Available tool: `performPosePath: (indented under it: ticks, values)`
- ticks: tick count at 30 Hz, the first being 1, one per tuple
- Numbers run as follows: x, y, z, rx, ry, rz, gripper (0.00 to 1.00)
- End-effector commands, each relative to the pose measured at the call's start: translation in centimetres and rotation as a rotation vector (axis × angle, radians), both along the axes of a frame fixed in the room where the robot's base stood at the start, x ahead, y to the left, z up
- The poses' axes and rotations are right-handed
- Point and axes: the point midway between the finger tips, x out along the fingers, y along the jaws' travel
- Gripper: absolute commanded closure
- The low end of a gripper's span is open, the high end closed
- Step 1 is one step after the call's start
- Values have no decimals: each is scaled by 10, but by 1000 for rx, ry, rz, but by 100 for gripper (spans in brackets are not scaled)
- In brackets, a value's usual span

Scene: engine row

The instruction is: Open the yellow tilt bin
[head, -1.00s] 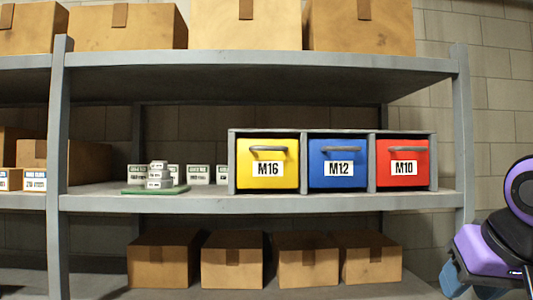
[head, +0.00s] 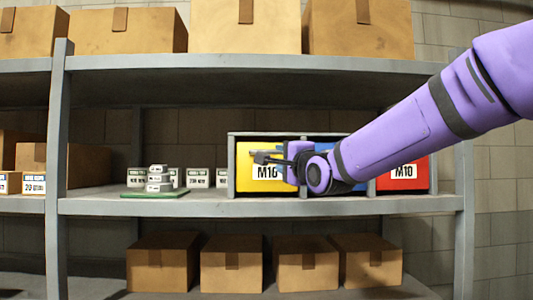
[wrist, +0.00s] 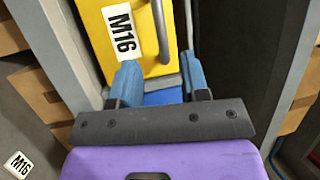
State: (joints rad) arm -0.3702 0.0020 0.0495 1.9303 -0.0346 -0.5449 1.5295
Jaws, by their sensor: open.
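The yellow tilt bin (head: 247,181) is the left one of three bins in a grey rack on the middle shelf. Its front stands upright and looks closed. My gripper (head: 272,158) is in front of its right part and covers some of its label and handle. In the wrist view the yellow bin (wrist: 110,55) shows its M16 label and grey bar handle (wrist: 161,32). There my gripper (wrist: 159,64) has its two blue fingers apart, with nothing between them. The handle lies just beyond the fingertips; I cannot tell whether they touch it.
The blue bin (head: 353,146) is mostly hidden behind my arm. The red bin (head: 415,183) is at the right end, partly covered. A green tray (head: 135,194) with small white boxes stands left of the rack. Shelf boards (head: 270,62) run above and below.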

Motion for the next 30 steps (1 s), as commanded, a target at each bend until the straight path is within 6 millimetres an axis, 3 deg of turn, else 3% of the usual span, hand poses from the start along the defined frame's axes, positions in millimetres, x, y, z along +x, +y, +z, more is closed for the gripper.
performPosePath:
  ticks: [18, 30]
  values:
    - [81, 38, 16, -2, 1, -1, 58]
    - [93, 43, 19, -2, 1, -1, 58]
